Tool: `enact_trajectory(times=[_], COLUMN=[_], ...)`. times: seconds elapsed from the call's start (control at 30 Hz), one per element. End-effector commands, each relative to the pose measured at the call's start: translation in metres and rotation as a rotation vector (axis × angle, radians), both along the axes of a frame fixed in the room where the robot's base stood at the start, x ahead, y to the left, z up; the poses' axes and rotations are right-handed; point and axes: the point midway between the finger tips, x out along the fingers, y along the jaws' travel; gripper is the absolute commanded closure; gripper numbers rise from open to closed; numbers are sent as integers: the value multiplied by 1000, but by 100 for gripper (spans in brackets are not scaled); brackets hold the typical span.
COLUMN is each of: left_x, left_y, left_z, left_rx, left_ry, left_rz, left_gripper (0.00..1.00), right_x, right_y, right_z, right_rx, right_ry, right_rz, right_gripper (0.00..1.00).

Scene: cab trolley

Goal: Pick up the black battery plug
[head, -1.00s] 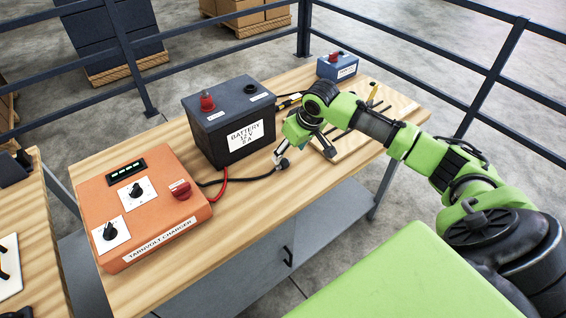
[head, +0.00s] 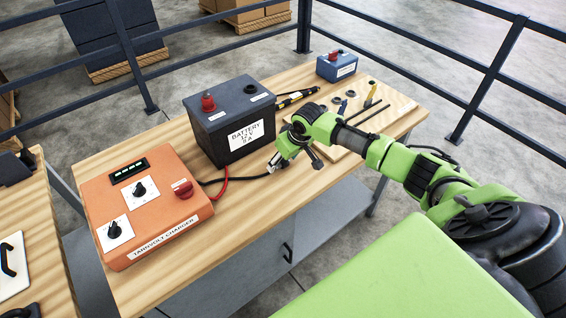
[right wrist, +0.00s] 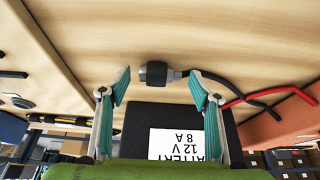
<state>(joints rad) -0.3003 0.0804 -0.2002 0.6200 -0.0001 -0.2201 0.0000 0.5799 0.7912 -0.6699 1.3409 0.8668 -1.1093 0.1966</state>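The black battery plug (right wrist: 157,73) shows in the right wrist view, on the end of a black cable near the wooden tabletop. My right gripper (right wrist: 160,82) is open, with one finger on each side of the plug and a gap to each; I see no contact. In the head view my right gripper (head: 272,165) is low over the table in front of the battery (head: 232,122), and it largely hides the plug. The black cable (head: 243,178) runs from the orange charger (head: 148,208) to the gripper. My left gripper is not in view.
A red cable (head: 224,190) runs beside the black one toward the battery. A small blue box (head: 337,68) and a board with tools (head: 365,122) lie at the table's far right. Dark railings (head: 485,95) stand behind. The table's front edge is clear.

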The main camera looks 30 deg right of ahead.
Motion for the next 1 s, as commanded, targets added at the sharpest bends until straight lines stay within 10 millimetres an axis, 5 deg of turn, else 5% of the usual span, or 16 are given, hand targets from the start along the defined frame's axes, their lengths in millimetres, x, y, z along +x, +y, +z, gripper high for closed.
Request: enact_trajectory(times=[0.03, 0.17, 0.27, 0.67, 0.8, 1.0], left_x=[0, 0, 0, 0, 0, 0], left_y=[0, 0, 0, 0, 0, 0], left_z=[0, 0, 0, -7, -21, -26], left_rx=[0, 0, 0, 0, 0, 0], left_ry=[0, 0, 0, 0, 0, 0], left_rz=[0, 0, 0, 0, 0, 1], left_gripper=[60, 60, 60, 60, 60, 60], right_x=[0, 0, 0, 1, 2, -25], right_y=[0, 0, 0, 0, 0, 20], right_z=[0, 0, 1, 10, 32, 69], right_rx=[0, 0, 0, 0, -1, -1], right_ry=[0, 0, -1, -3, -8, -5], right_rz=[0, 0, 0, 1, 1, 5], right_gripper=[55, 88, 92, 92, 92, 92])
